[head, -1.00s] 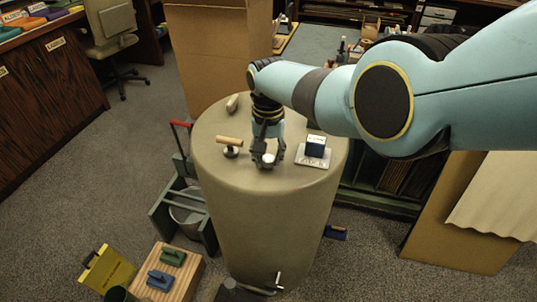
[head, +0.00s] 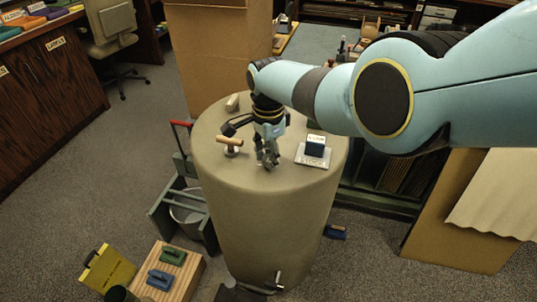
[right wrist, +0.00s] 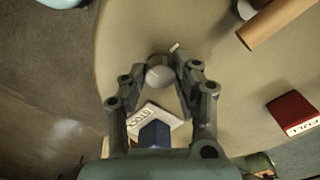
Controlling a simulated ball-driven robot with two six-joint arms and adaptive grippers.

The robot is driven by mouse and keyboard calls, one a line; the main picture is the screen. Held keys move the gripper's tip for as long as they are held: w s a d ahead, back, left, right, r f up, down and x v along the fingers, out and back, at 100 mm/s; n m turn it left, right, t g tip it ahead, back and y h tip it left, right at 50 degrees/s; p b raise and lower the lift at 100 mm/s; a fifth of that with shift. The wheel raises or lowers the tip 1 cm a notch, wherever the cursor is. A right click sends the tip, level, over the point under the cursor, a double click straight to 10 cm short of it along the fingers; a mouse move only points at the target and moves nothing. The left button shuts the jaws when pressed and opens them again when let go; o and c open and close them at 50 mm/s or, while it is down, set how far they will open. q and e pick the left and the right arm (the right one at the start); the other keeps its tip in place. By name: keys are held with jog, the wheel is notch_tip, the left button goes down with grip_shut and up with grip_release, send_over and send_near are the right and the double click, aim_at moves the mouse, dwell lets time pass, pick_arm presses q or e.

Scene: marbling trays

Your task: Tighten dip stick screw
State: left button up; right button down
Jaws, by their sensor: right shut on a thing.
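The dip stick screw (right wrist: 159,75) is a small round pale knob with a short light tab beside its darker rim, on top of the beige drum (head: 262,225). My right gripper (head: 267,161) comes down from above, with its two fingers on either side of the knob, shut on it. In the head view the fingers hide most of the knob. It is too small to tell how far the screw is turned in. My left gripper is in neither view.
On the drum top, a wooden T-handle (head: 229,140) stands left of the gripper and a dark blue block (head: 315,146) on a labelled white plate (head: 313,160) stands right. A red block marked FULL (right wrist: 291,112) lies farther off. The drum's front rim is clear.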

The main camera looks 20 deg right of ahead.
jog(key=m, duration=0.4)
jog(key=shift+m, duration=0.3)
jog(key=m, duration=0.3)
jog(key=shift+m, duration=0.3)
jog(key=m, duration=0.3)
jog(key=shift+m, duration=2.2)
jog(key=c, duration=1)
grip_release()
jog(key=shift+r, duration=0.1)
notch_tip(320, 180, up, 12)
jog(key=shift+f, duration=0.1)
